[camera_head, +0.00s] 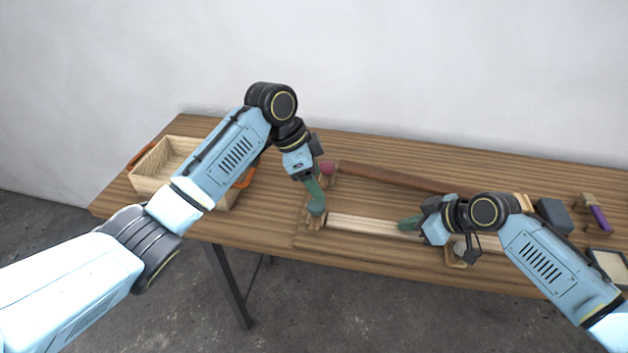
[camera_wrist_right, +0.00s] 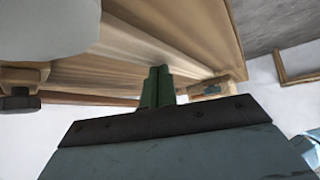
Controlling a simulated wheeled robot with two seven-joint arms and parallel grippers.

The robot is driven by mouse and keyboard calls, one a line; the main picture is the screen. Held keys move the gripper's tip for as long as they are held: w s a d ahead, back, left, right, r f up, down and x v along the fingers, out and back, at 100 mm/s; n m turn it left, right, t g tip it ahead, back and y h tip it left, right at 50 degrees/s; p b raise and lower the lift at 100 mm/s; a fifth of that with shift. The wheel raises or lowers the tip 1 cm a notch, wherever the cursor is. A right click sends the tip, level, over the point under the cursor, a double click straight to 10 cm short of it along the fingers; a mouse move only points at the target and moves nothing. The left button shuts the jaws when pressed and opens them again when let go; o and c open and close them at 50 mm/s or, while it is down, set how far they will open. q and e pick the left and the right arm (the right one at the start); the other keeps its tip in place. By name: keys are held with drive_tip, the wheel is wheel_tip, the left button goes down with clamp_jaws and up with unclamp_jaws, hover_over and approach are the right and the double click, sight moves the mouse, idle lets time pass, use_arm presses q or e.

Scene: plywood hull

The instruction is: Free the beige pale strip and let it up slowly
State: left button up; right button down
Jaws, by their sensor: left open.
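The beige pale strip (camera_head: 365,225) lies along the table's front part, running right from a small wooden clamp block (camera_head: 313,222) with a green round knob (camera_head: 316,208). My left gripper (camera_head: 314,194) points down just above this knob. It is open, its fingers partly overlapping the knob in view; contact cannot be told. My right gripper (camera_head: 405,223) is at the strip's middle, its green fingertips at or on the strip. In the right wrist view its fingers (camera_wrist_right: 157,86) stand closed together against the pale wood. My right arm hides part of the strip.
A dark brown strip (camera_head: 400,178) runs behind, with a red knob (camera_head: 327,168) at its left end. A wooden tray (camera_head: 152,184) stands left. A grey block (camera_head: 553,214), a purple-handled tool (camera_head: 600,218) and another clamp block (camera_head: 455,258) are right.

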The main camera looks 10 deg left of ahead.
use_arm(q)
drive_tip(key=shift+r, duration=0.1)
use_arm(e)
drive_tip(key=shift+s+f, duration=0.2)
drive_tip(key=shift+s, duration=0.05)
use_arm(q)
drive_tip(key=shift+r+p, duration=0.85)
drive_tip(key=shift+p, duration=0.1)
use_arm(e)
drive_tip(key=shift+w+r, duration=0.2)
drive_tip(key=shift+r, duration=1)
use_arm(q)
drive_tip(key=shift+r+p, duration=0.25)
drive_tip(key=shift+p, duration=0.05)
use_arm(e)
drive_tip(key=shift+r, duration=0.35)
use_arm(q)
drive_tip(key=shift+r+p, duration=1.4)
use_arm(e)
drive_tip(key=shift+r, duration=1.7)
use_arm(q)
wheel_tip(320, 180, up, 4)
drive_tip(key=p, duration=0.4)
use_arm(e)
wheel_tip(320, 180, up, 5)
drive_tip(key=shift+f, duration=0.1)
